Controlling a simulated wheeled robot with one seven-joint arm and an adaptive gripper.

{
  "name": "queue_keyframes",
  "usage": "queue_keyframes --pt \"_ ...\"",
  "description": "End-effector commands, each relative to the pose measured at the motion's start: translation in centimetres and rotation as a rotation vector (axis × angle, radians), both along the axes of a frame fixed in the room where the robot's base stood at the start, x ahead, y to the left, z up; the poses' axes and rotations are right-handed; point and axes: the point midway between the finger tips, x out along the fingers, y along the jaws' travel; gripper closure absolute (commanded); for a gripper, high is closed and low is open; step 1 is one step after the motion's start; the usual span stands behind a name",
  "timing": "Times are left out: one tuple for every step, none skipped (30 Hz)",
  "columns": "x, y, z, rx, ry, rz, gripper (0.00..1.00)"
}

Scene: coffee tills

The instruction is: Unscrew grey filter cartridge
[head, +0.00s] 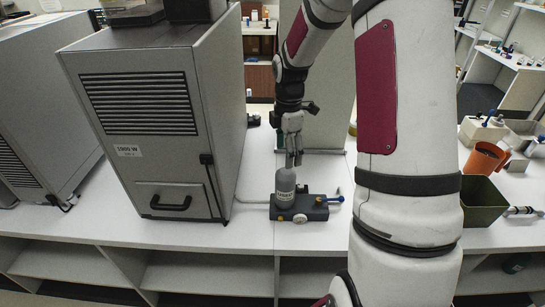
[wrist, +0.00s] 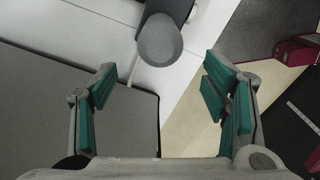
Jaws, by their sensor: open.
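The grey filter cartridge (head: 285,183) stands upright on a dark base unit (head: 312,213) with a blue lever, on the white counter. In the wrist view the cartridge's round top (wrist: 159,40) shows at the upper middle, beyond the fingertips. My gripper (head: 293,160) points down just above the cartridge in the head view. In the wrist view my gripper (wrist: 158,85) is open, with green pads wide apart and nothing between them. Contact between fingers and cartridge is not seen.
A large grey machine (head: 140,110) stands close to the left of the cartridge. To the right are a dark green bin (head: 482,202) and an orange pot (head: 486,157). Open shelves (head: 200,268) lie below the counter (head: 180,233). The counter's front strip is clear.

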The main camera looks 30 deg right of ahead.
Motion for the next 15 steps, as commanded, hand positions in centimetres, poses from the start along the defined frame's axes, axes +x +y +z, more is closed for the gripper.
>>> queue_keyframes --pt "0.1 0.0 -0.6 0.001 0.003 -0.001 0.32" --pt "0.1 0.0 -0.9 0.001 0.003 -0.001 0.32" --pt "0.1 0.0 -1.4 0.001 0.003 -0.001 0.32" --pt "0.2 0.0 -1.7 0.000 0.002 -0.002 0.32" --pt "0.2 0.0 -2.1 0.001 0.003 -0.002 0.32" --pt "0.2 0.0 -2.7 0.001 0.004 -0.002 0.32" --pt "0.2 0.0 -3.1 0.001 0.003 -0.002 0.32" --pt "0.3 0.0 -3.6 0.000 0.002 -0.002 0.32" --pt "0.2 0.0 -4.1 0.001 0.003 -0.002 0.32" --pt "0.2 0.0 -4.5 0.001 0.003 -0.002 0.32" --pt "0.2 0.0 -4.9 0.001 0.003 -0.003 0.32" --pt "0.2 0.0 -5.4 0.000 0.002 -0.003 0.32" --pt "0.2 0.0 -5.8 0.001 0.003 -0.003 0.32" --pt "0.2 0.0 -6.2 0.001 0.003 -0.003 0.32" --pt "0.2 0.0 -6.6 0.000 0.002 -0.004 0.32"
